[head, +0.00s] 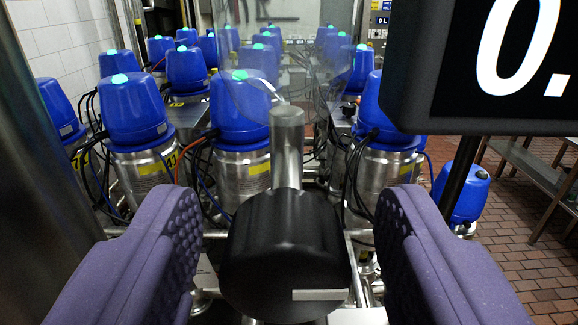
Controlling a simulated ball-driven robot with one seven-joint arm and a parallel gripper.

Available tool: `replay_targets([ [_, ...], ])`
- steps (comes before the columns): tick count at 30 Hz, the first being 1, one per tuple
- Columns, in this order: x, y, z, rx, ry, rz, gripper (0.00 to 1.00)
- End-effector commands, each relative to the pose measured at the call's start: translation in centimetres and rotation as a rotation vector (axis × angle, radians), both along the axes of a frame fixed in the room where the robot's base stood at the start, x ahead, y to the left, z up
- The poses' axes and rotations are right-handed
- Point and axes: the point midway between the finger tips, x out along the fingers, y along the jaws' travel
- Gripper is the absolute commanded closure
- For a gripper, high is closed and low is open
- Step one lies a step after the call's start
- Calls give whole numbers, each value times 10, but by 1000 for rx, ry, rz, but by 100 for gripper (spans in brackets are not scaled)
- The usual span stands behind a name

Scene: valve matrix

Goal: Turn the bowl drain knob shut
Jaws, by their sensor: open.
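A black knob (284,250) with a pale bar mark (320,295) low on its face sits at the lower middle of the head view. A grey metal stem (287,145) rises behind it toward a clear, see-through bowl (290,65). My gripper (288,240) is open, with a purple padded finger on each side of the knob. There is a visible gap between each finger and the knob in the picture. I cannot tell how far the fingertips reach along the knob's depth.
Several blue-capped steel valves (133,110) with cables stand behind. A metal table (540,170) stands on the brick floor (520,255) at right. A dark grey column (35,180) blocks the left edge.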

Motion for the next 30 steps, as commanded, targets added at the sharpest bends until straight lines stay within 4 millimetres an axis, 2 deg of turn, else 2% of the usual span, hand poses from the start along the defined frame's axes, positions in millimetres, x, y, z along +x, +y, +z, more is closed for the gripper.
replay_targets([
  [9, 7, 0, 0, -1, 0, 1, 39],
  [10, 7, 0, 0, -1, 0, 1, 41],
  [17, 6, 0, 1, -1, -1, 1, 94],
  [30, 6, 0, -1, 91, -3, 1, 94],
])
